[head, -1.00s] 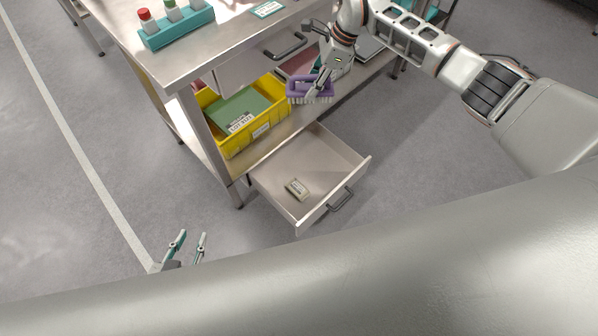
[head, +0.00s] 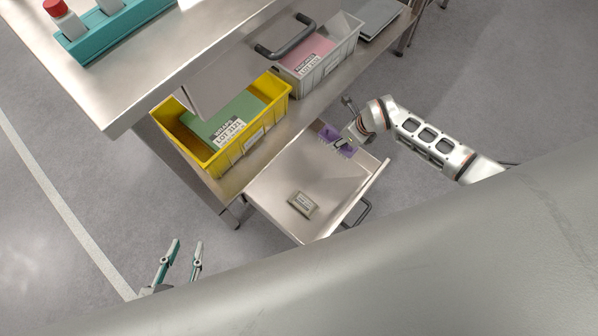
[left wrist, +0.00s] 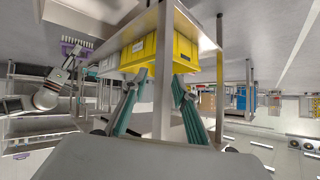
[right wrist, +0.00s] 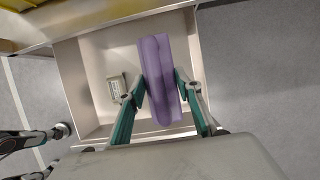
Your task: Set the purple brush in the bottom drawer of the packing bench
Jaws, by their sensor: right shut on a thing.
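The purple brush (head: 338,138) is held by my right gripper (head: 346,143) at the far right part of the bottom drawer (head: 283,168). The drawer is pulled out. In the right wrist view both fingers press on the sides of the brush (right wrist: 157,80), over the drawer's interior. I cannot tell whether the brush touches the drawer floor. The brush also shows in the left wrist view (left wrist: 76,50), bristles facing the drawer side. My left gripper (head: 186,246) is open and empty, left of the drawer and apart from it.
A small labelled packet (head: 302,204) lies in the drawer. On the bench shelf stand a yellow bin (head: 232,163) with a green item and a grey bin (head: 327,72) with a pink item. The bench top (head: 160,60) overhangs at left. Most of the drawer floor is clear.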

